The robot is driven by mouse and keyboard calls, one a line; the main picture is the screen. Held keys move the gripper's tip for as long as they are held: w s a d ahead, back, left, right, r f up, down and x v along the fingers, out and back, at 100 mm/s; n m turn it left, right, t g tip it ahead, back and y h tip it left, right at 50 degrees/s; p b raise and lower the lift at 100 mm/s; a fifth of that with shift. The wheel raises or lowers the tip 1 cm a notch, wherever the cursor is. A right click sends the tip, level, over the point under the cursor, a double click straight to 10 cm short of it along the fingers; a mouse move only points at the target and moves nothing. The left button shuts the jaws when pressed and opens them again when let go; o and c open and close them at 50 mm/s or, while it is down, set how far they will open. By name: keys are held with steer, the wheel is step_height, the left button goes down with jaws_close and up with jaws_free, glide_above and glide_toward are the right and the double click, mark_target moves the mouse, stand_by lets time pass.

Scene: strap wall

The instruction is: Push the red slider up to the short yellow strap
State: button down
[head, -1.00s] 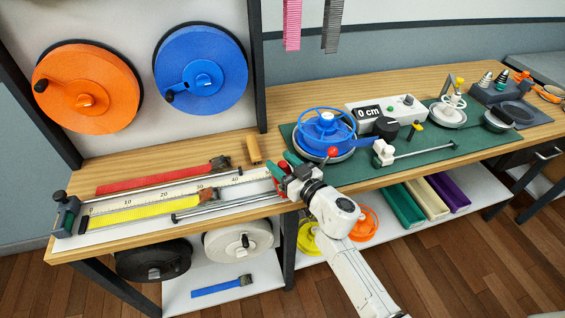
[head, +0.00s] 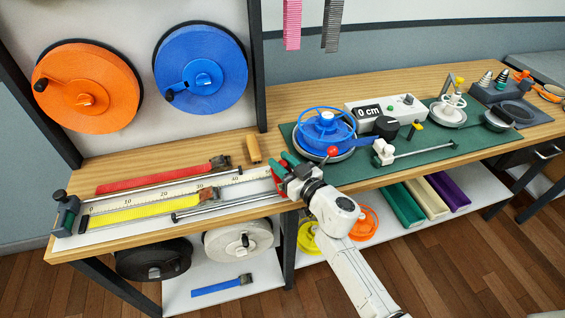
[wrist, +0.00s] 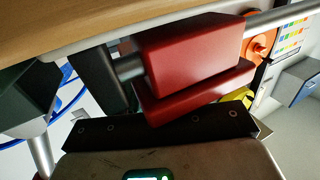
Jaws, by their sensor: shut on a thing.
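The red slider (head: 277,174) sits on the metal rail along the measuring board, near its right end, partly hidden by my gripper (head: 283,181). In the wrist view the red slider (wrist: 190,55) is a stepped block on the rail, close to the dark jaw pieces. My gripper is shut on it. The short yellow strap (head: 145,212) lies flat along the ruler, its brown and metal end (head: 208,195) to the left of the slider. A clear gap separates that end from the slider.
A longer red strap (head: 155,181) lies behind the ruler. A dark end block (head: 66,214) stands at the rail's left end. A green mat (head: 350,174) to the right holds a blue reel (head: 326,130) and a display box (head: 372,113). A wooden piece (head: 254,149) lies behind the rail.

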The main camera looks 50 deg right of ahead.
steer(key=w+a+b, duration=0.1)
steer(key=w+a, duration=0.1)
steer(key=a, duration=0.1)
steer(key=w+a+b, duration=0.2)
steer(key=w+a, duration=0.1)
steer(key=a, duration=0.1)
steer(key=w+a+b, duration=0.2)
steer(key=a, duration=0.2)
steer(key=shift+w+a+f, duration=0.1)
steer(key=shift+w+a, duration=0.1)
steer(key=shift+w, duration=0.15)
steer(key=shift+w+a+b, duration=0.35)
steer(key=shift+a+b, duration=0.15)
steer(key=shift+a, duration=0.05)
steer(key=shift+w+a+r, duration=0.1)
steer(key=shift+a+r, duration=0.05)
steer(key=shift+r, duration=0.15)
steer(key=c, duration=1)
jaws_free()
steer(key=shift+a, duration=0.1)
steer(key=shift+o, duration=0.2)
steer(key=shift+f, duration=0.1)
